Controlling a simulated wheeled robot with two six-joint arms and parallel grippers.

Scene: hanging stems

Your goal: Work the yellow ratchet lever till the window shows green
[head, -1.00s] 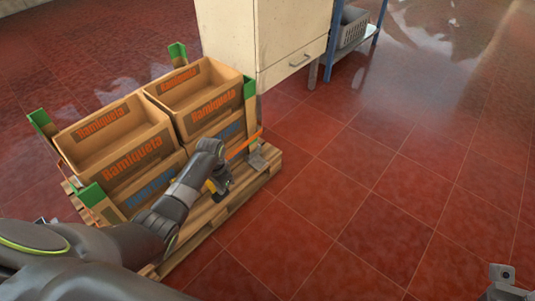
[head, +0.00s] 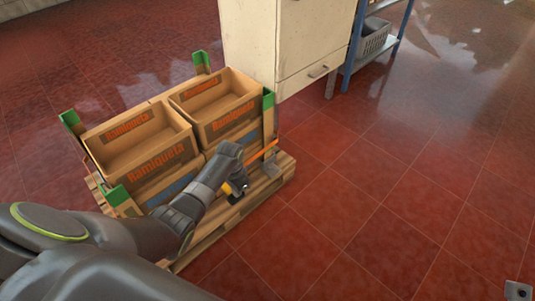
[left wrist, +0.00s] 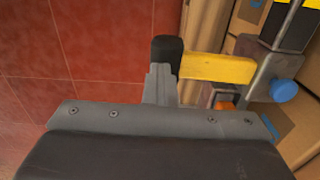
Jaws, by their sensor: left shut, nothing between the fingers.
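The yellow ratchet lever (left wrist: 218,68) runs level across the left wrist view, with a black grip (left wrist: 167,54) on its left end. Its right end meets a grey metal ratchet body (left wrist: 262,76) with a blue knob (left wrist: 284,90). My left gripper (left wrist: 160,74) is shut and empty, its fingertips right at the black grip; whether they touch it I cannot tell. In the head view the left gripper (head: 238,196) is low beside the front of the crates, and a bit of yellow (head: 227,188) shows there. I cannot make out the window's colour. My right gripper's fingers are not seen.
Cardboard crates (head: 160,167) stand stacked on a wooden pallet (head: 215,232) with green corner guards (head: 117,196) and an orange strap (head: 263,151). A cream cabinet (head: 300,40) and a blue rack (head: 352,62) stand behind. The red tiled floor (head: 380,190) at right is clear.

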